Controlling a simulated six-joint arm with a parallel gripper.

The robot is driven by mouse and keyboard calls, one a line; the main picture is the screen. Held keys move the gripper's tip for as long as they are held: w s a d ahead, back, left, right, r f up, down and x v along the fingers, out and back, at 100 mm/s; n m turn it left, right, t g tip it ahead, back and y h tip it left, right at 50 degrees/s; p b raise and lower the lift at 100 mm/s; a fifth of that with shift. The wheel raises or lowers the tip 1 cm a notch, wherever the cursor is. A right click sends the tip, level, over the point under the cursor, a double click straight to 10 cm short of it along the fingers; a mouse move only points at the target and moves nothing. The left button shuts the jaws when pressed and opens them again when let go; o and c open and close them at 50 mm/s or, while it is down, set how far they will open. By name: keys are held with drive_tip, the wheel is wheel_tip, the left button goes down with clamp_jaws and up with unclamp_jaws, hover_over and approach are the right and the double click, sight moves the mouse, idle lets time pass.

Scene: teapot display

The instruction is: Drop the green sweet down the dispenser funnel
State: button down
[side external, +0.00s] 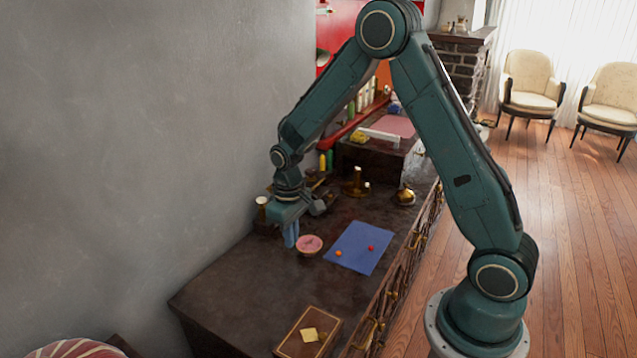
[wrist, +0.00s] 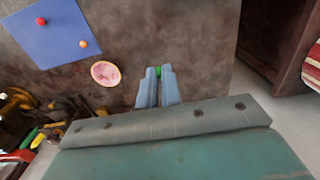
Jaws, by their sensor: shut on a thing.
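My gripper (side external: 290,236) points down over the dark cabinet top, near the grey wall, just left of a small pink round dish (side external: 309,245). In the wrist view my gripper's blue fingertips (wrist: 159,73) are closed on the green sweet (wrist: 158,71), a small bit of which shows between them. The sweet is hidden in the side view. The pink dish also shows in the wrist view (wrist: 105,73), apart from the fingers.
A blue cloth (side external: 352,259) holds an orange sweet (side external: 338,253) and a red sweet (side external: 371,248). A brown book (side external: 296,347) with a yellow note lies at the front. Brass pieces (side external: 355,187) and a brass pot (side external: 404,196) stand farther back. The cabinet top's front left is clear.

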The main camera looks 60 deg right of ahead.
wheel_tip(320, 180, up, 2)
drive_tip(key=r, duration=0.1)
hover_over(317, 270)
drive_tip(key=shift+f, duration=0.25)
drive_tip(key=shift+f, duration=0.1)
wheel_tip(317, 270, down, 20)
drive_tip(key=shift+r, duration=0.1)
idle(0.8)
drive_tip(key=c, duration=1.6)
unclamp_jaws()
drive_tip(key=shift+d+r, duration=0.15)
drive_tip(key=shift+r, duration=5.85)
drive_tip(key=shift+r, duration=0.1)
